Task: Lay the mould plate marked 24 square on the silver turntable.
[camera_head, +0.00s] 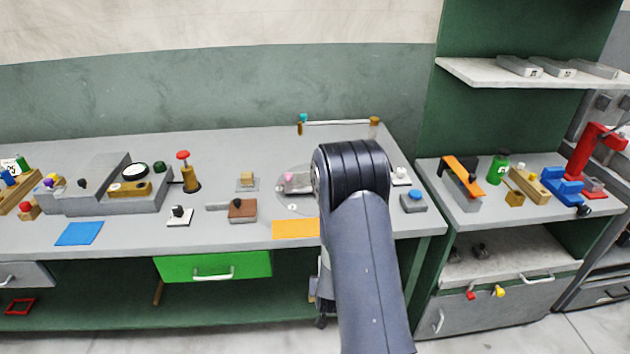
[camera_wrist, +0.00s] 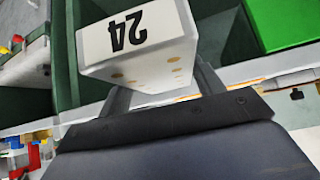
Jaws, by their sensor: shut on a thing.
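The mould plate marked 24 (camera_wrist: 140,45) is a pale block with dark numerals, upside down in the wrist view. Its nearer face has several tan spots. My gripper (camera_wrist: 160,85) is shut on it, with a grey finger on either side. In the head view my arm hides most of the gripper and the plate, low in front of the bench's edge. The silver turntable (camera_head: 302,200) is a flat grey disc on the bench, partly hidden by my arm. A pinkish-grey block (camera_head: 297,182) shows on or just over it.
An orange mat (camera_head: 295,229) lies at the bench's front edge, near the turntable. A brown block (camera_head: 242,211) and a small tan block (camera_head: 247,179) stand left of it. The green drawer (camera_head: 213,266) is below. A shelf (camera_head: 520,80) at right holds grey blocks.

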